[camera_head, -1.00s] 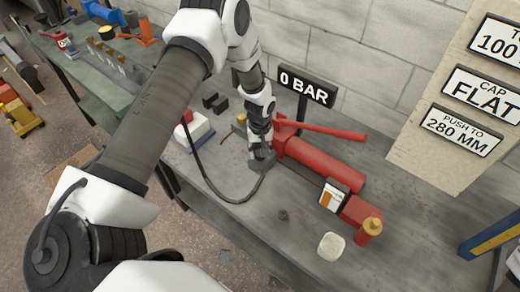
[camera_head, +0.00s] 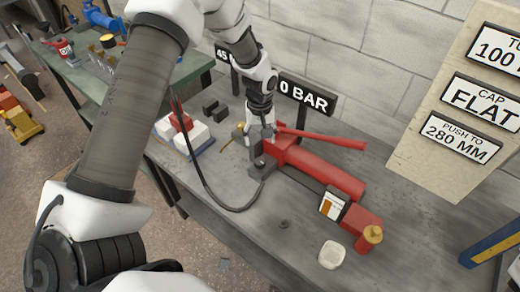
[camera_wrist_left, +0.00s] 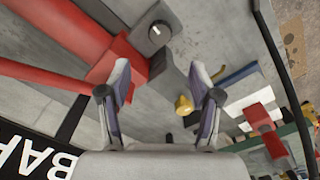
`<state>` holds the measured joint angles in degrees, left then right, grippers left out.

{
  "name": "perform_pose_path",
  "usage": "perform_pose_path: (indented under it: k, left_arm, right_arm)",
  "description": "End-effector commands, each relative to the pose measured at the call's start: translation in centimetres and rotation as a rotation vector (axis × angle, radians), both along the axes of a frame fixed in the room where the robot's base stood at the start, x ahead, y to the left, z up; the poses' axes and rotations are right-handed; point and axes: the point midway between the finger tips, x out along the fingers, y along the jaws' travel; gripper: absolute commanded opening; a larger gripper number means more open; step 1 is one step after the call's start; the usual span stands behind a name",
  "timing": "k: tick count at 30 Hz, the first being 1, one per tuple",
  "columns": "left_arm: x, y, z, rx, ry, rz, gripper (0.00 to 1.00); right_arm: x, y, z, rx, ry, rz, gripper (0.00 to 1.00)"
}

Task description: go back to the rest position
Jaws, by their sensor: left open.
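My left arm comes in from the left in the head view. Its gripper (camera_head: 260,130) is above the left end of the red hand pump (camera_head: 318,170), near the pump's grey end block (camera_head: 264,165). The pump's red body (camera_wrist_left: 75,30) and grey block (camera_wrist_left: 155,30) lie past the left finger. My right gripper is not in view.
A black 0 BAR sign (camera_head: 305,96) stands behind the pump. A black hose (camera_head: 205,185) loops over the grey bench (camera_head: 225,220). A white cup-like piece (camera_head: 332,254) sits at the front. A red and white item (camera_head: 182,132) and small dark blocks (camera_head: 215,110) are at left.

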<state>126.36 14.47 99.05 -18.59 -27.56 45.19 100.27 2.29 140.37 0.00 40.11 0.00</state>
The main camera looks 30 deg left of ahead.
Motion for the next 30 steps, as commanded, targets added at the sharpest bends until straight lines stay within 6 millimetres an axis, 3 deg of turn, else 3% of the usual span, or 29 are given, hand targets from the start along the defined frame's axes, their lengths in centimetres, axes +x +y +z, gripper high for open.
perform_pose_path:
  k: [6,19,22,24,26,30]
  left_arm:
    - [0.0,0.0,1.6,0.0,0.0,0.0,0.64]
    - [0.0,0.0,1.5,0.0,0.001,-0.001,0.64]
    - [-0.9,-0.1,0.0,0.003,0.032,-0.004,0.64]
    - [-2.6,-0.6,-2.6,0.012,0.094,-0.02,0.64]
    - [-5.7,-1.3,-5.2,0.015,0.179,-0.037,0.64]
    - [-16.1,-4.6,-11.7,-0.02,0.357,-0.09,0.64]
  right_arm:
    - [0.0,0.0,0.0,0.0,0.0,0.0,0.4]
    - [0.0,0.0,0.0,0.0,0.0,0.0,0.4]
    - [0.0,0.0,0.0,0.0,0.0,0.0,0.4]
    - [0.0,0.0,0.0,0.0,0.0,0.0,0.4]
    - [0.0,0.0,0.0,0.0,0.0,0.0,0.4]
    - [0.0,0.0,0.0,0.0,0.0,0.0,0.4]
